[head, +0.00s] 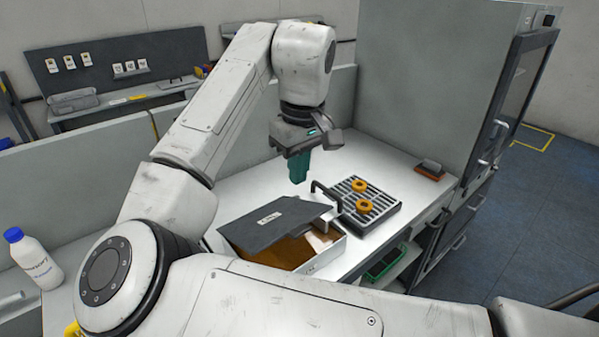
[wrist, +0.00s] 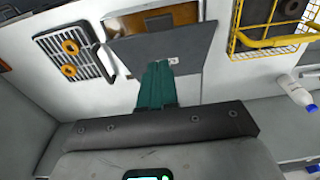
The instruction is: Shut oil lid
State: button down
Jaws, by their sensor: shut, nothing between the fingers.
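The oil lid (head: 272,222) is a dark grey plate with a white label, tilted partly open over a white box (head: 339,250) of amber oil (head: 300,250). In the wrist view the lid (wrist: 195,45) shows near the top centre, with a strip of oil (wrist: 170,12) beyond it. My gripper (head: 299,181) has teal fingers, is shut and empty, and hangs above the lid's back side in the head view. In the wrist view my gripper (wrist: 157,64) overlaps the lid's lower edge. I cannot tell whether it touches the lid.
A wire rack (head: 380,207) with a black handle and two orange rings stands right of the box. A yellow wire basket (wrist: 270,30) and a white bottle (head: 33,258) with a blue cap stand on the other side. A grey partition runs behind the table.

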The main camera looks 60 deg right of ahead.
send_over(301, 229)
jog(key=w, duration=0.2)
jog(key=f, duration=0.7)
jog(key=shift+s+d, duration=0.25)
jog(key=shift+d, duration=0.05)
jog(key=f, duration=0.1)
jog(key=s+f+p, duration=0.1)
jog(key=shift+s+a+f, duration=0.1)
jog(key=shift+a+f, duration=0.15)
jog(key=shift+f, duration=0.1)
jog(key=shift+s+f, duration=0.2)
jog(key=shift+f, duration=0.35)
